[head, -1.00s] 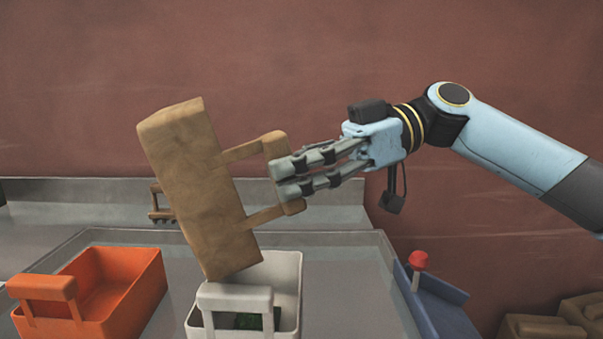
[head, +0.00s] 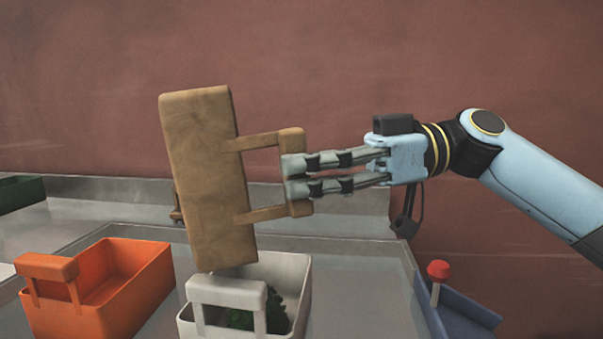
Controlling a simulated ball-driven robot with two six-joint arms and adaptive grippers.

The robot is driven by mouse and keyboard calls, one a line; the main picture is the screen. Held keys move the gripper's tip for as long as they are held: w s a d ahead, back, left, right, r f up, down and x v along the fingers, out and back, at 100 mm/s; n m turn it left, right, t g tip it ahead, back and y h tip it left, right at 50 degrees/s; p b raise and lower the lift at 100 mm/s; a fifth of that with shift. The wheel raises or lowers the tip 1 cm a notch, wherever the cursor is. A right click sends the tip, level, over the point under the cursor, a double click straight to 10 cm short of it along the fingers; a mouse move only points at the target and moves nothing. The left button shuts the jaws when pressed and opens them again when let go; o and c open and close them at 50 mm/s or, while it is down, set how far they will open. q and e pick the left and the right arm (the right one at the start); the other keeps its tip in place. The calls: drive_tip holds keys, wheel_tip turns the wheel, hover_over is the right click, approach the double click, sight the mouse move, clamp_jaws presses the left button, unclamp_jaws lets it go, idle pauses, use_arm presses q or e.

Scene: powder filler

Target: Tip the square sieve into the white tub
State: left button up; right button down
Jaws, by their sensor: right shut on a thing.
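The square sieve (head: 207,180) is a brown, wood-like box with a handle on its right side. It is tipped up on edge in the air above the back left of the white tub (head: 297,290). My right gripper (head: 296,178) is shut on the sieve's handle, coming from the right. The white tub stands on the grey surface with a handle at its front. Dark green stuff (head: 272,313) lies inside it. The sieve's inside faces away and is hidden. My left gripper does not show.
An orange tub (head: 125,290) with a handle stands left of the white tub. A blue holder (head: 455,318) with a red-knobbed stick (head: 438,270) is at the right. A dark green container (head: 20,193) is at the far left. A raised metal edge runs behind.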

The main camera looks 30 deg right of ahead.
drive_tip(key=shift+a+r, duration=0.1)
drive_tip(key=shift+a, duration=0.2)
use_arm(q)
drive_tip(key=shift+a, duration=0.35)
use_arm(e)
drive_tip(key=shift+d, duration=0.15)
wheel_tip(320, 180, up, 8)
drive_tip(key=p, duration=0.4)
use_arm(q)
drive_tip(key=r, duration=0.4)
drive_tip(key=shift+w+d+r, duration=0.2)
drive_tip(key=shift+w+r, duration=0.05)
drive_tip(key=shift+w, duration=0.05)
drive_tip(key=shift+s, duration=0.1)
